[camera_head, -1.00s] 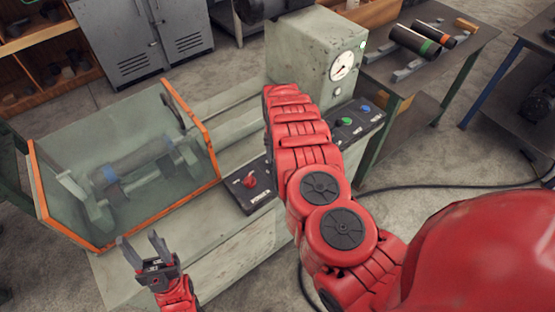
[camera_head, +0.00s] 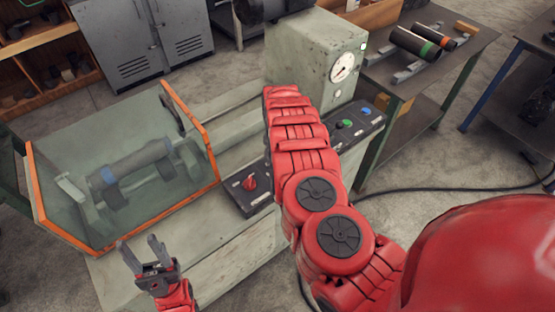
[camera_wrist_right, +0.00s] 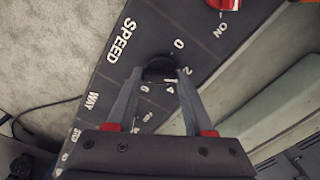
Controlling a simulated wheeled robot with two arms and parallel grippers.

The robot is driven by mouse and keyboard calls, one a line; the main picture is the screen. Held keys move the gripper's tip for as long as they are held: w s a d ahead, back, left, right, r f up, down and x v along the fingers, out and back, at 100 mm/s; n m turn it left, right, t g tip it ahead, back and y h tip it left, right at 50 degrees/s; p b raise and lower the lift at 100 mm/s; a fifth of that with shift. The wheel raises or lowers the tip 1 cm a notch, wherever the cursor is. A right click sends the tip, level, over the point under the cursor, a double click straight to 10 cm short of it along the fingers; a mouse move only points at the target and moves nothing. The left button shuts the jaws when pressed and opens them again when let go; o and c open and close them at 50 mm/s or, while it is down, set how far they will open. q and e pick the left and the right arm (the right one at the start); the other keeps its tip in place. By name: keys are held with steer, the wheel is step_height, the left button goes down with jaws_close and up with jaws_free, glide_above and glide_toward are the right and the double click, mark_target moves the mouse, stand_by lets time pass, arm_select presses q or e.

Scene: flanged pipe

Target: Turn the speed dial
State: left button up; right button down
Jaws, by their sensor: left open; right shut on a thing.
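The speed dial (camera_wrist_right: 158,67), a dark round knob, shows in the right wrist view beside the white SPEED label and a number scale running from 0. My right gripper (camera_wrist_right: 156,76) is shut on it, with a finger on each side. In the head view, my red right arm hides the dial and this gripper. My left gripper (camera_head: 138,243) is open and empty, in front of the clear guard at the lower left.
An orange-framed clear guard (camera_head: 191,108) covers a pipe (camera_head: 138,163) with a blue band. A red switch (camera_head: 250,183), green button (camera_head: 341,124) and blue button (camera_head: 366,110) sit on the panel. A gauge (camera_head: 342,67) is above. Pipes (camera_head: 415,42) lie on the rear table.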

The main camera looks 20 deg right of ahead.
steer(key=shift+c, duration=1.4)
jaws_free()
steer(key=shift+r, duration=0.15)
step_height(320, 180, up, 17)
